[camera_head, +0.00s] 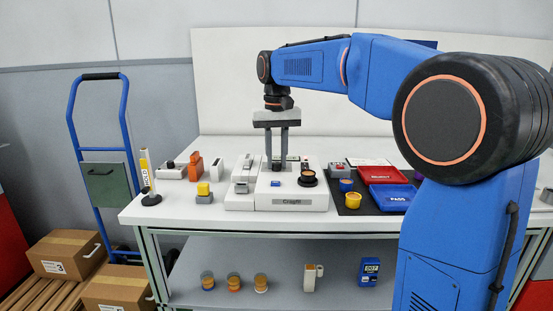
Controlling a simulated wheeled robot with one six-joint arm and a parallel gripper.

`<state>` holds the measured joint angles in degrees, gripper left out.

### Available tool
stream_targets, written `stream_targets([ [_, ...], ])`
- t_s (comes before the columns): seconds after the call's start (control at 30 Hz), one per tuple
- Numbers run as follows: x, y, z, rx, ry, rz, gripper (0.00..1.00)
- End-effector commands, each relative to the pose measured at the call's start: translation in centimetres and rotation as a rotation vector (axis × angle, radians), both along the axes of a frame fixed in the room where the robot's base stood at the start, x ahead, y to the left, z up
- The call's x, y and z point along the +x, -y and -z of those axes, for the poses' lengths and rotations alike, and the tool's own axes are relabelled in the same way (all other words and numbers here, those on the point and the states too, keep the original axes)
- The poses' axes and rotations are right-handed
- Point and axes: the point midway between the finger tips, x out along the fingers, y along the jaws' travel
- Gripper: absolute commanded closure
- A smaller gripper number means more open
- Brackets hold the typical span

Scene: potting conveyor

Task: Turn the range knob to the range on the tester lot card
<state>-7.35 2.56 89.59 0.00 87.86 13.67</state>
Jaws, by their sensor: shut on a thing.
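The tester is a white box (262,203) near the middle of the bench, with a grey name label on its front. My gripper (277,165) points straight down over the back part of the tester's top. Its two grey fingers are shut on a small dark knob, mostly hidden between the fingertips; its pointer and range marks are too small to read. A round black socket with an orange-brown centre (307,177) and a small blue part (277,183) are on the tester's top. I cannot tell which card is the tester lot card.
A red tray (382,174) and a blue PASS tray (395,198) lie right on a dark mat, with a yellow cup (353,201) nearby. A white device (240,199) adjoins the tester's left. A yellow-topped block (204,192) stands further left. My arm covers the right side.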

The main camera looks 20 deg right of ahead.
Motion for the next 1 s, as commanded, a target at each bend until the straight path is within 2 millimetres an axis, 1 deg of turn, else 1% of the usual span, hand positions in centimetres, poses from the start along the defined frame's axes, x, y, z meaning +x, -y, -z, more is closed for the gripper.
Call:
stream_targets([
  [0.6, 0.01, 0.0, -0.04, 0.0, 0.001, 0.561, 1.0],
  [0.8, 0.01, 0.0, -0.04, 0.001, 0.001, 0.702, 1.0],
  [1.0, 0.02, 0.0, -0.05, 0.001, 0.001, 0.797, 1.0],
])
